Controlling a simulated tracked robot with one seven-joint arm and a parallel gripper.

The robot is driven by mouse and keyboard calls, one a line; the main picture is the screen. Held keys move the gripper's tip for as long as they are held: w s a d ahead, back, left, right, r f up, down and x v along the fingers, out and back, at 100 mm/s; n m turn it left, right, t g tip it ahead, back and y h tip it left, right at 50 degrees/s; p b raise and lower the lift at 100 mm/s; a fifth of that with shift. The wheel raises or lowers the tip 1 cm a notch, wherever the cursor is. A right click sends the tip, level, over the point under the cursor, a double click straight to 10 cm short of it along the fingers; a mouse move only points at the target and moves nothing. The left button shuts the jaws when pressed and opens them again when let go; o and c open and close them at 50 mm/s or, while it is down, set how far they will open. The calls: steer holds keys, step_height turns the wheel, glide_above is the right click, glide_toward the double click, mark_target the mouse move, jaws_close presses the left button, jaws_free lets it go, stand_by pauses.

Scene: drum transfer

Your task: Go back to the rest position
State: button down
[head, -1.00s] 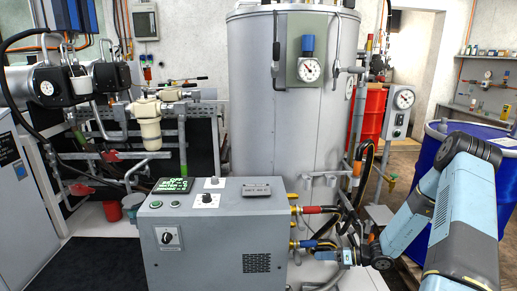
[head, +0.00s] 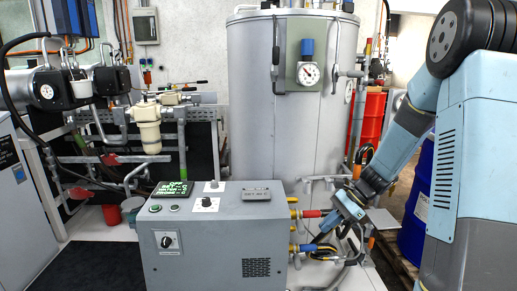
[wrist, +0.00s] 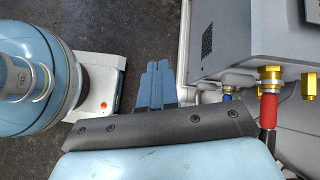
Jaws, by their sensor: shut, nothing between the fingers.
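My gripper (wrist: 156,68) is shut and empty. In the wrist view its blue-grey fingers lie together over dark floor, left of the grey control box (wrist: 245,45). In the head view my arm reaches down from the upper right, bent, with its wrist low and tilted just right of the control box (head: 205,240). The fingertips are hard to make out there among the hoses. The arm hides much of the blue drum (head: 418,205) at the right.
A large grey tank (head: 290,110) with a gauge stands behind the box. Red-sleeved hose (wrist: 268,110) and brass fittings (wrist: 270,75) stick out close to my gripper. A red drum (head: 370,118) stands at the back. Dark floor (wrist: 120,25) is clear between base and box.

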steer(key=s+d+r+n+t+h, duration=0.2)
steer(key=s+r+n+t+h, duration=0.4)
steer(key=s+r+n, duration=0.8)
steer(key=s+r+h, duration=0.2)
steer(key=s+r, duration=0.6)
steer(key=r, duration=0.1)
steer(key=shift+s+t+h, duration=0.3)
steer(key=shift+s, duration=0.1)
steer(key=shift+a+r, duration=0.1)
